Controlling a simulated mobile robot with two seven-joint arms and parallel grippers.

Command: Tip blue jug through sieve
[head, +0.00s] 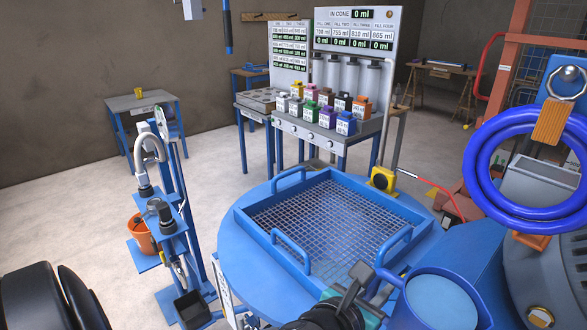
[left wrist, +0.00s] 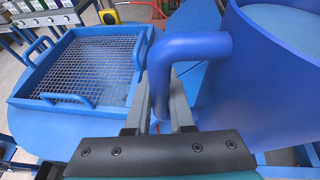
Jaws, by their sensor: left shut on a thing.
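The blue jug (head: 398,312) is at the bottom right of the head view, with a flat light-blue content (head: 440,302) inside. It looks upright or nearly so. My left gripper (head: 372,276) is shut on the jug's handle; the left wrist view shows the two fingers (left wrist: 160,115) on either side of the handle (left wrist: 190,48). The sieve is a square blue tray (head: 262,236) with a wire mesh (head: 325,218) and blue handles. It lies on a round blue top (head: 240,262), left of and beyond the jug. The mesh looks bare. My right gripper is not in view.
Behind the sieve is a bench (head: 330,138) with coloured bottles. Space above the mesh is clear.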

